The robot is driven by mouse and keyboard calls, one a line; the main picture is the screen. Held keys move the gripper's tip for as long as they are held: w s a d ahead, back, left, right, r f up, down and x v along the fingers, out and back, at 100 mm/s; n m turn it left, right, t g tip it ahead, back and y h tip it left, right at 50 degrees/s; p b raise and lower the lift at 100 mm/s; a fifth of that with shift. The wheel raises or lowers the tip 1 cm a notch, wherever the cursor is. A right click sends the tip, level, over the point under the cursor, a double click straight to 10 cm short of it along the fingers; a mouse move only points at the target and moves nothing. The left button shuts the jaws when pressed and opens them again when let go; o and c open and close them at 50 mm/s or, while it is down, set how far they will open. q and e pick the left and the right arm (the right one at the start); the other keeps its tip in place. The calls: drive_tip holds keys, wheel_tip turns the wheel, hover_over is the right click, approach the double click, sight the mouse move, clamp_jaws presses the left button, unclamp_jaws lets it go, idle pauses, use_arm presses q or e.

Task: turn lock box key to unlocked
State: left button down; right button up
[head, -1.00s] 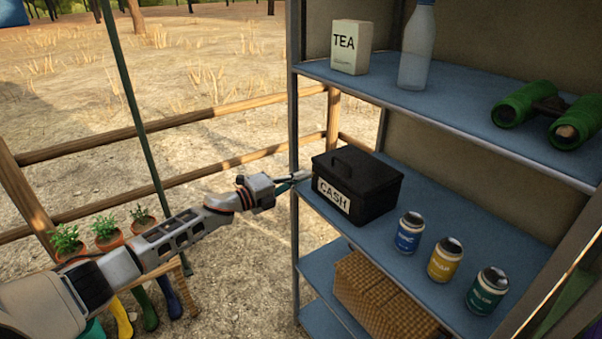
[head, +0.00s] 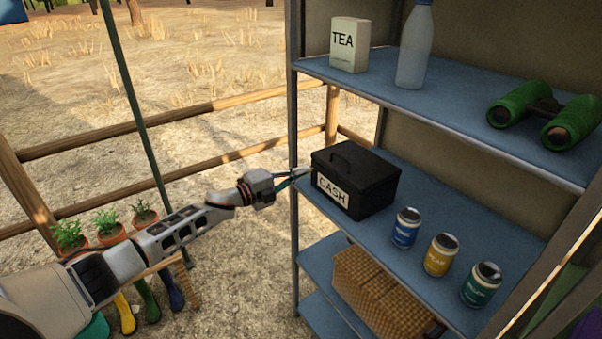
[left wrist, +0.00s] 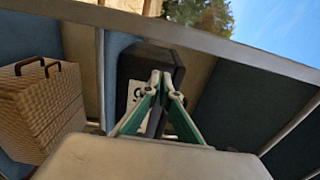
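The black lock box (head: 368,190), with a white CASH label (head: 332,191) and a handle on its lid, sits on the middle shelf near its left end. Its dark shape also shows in the left wrist view (left wrist: 172,58), behind my fingers. My left gripper (head: 306,172) reaches in from the left, with its tips at the box's left side. In the left wrist view its fingertips (left wrist: 161,82) come together in front of the box, so it looks shut. I cannot make out the key or its angle; the fingers cover that spot. My right gripper is not in view.
Several small cans, including a yellow one (head: 441,254), stand right of the box on the blue shelf (head: 490,236). A wicker basket (head: 375,290) sits below. The upper shelf holds a tea box (head: 348,45), a bottle (head: 414,48) and binoculars (head: 545,118). A metal post (head: 293,120) rises beside my gripper.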

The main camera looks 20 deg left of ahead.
use_arm(q)
drive_tip(key=c, duration=2.4)
unclamp_jaws()
drive_tip(key=shift+a, duration=0.1)
drive_tip(key=shift+o, duration=0.2)
drive_tip(key=v, duration=1.2)
drive_tip(key=s+d+f+n+y, duration=0.2)
drive_tip(key=s+d+f+n, duration=0.35)
drive_tip(key=s+f, duration=0.2)
drive_tip(key=s+d+f+n+y, duration=0.2)
drive_tip(key=s+d+f+n, duration=0.3)
drive_tip(key=f, duration=0.4)
drive_tip(key=s+f+n+g+y, duration=0.1)
drive_tip(key=s+f+n, duration=0.4)
drive_tip(key=s, duration=0.5)
drive_tip(key=s+f+n+g+y, duration=0.2)
drive_tip(key=s+f+n, duration=0.3)
drive_tip(key=s, duration=0.5)
drive_tip(key=shift+s+f+y, duration=0.25)
drive_tip(key=shift+f+y, duration=0.15)
drive_tip(key=shift+y, duration=0.2)
